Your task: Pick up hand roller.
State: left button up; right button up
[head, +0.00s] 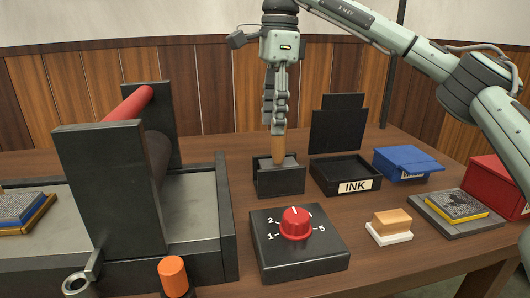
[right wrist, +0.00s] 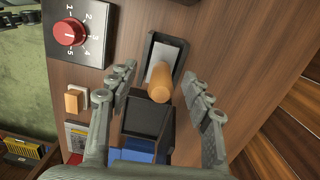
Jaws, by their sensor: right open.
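The hand roller shows as an upright orange wooden handle (head: 278,149) standing in a small black holder (head: 280,182) on the table; its lower part is hidden in the holder. My right gripper (head: 278,128) points straight down, with its fingertips at the top of the handle. In the right wrist view the handle (right wrist: 161,86) lies between the two spread fingers of the right gripper (right wrist: 160,75), with a gap on each side. The right gripper is open and holds nothing. My left gripper is not in view.
A black ink tray (head: 345,172) with a raised lid stands just right of the holder. A dial box with a red knob (head: 295,223) sits in front. A large press (head: 105,190) fills the left. A wooden block (head: 392,222) and a blue box (head: 407,163) stand to the right.

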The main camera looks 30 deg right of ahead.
aim_at(279, 163)
jog(key=shift+w+d+r+h, duration=0.2)
jog(key=shift+d+r+h, duration=0.15)
jog(key=shift+d, duration=0.3)
jog(key=shift+d+f, duration=0.15)
jog(key=f, duration=0.2)
jog(key=f+b, duration=0.1)
jog(key=f, duration=0.3)
jog(key=shift+s+f, duration=0.15)
jog(key=shift+s, duration=0.1)
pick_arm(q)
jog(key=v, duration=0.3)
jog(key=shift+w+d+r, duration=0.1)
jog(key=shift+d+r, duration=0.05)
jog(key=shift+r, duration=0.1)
pick_arm(e)
jog(key=shift+f, duration=0.5)
grip_shut()
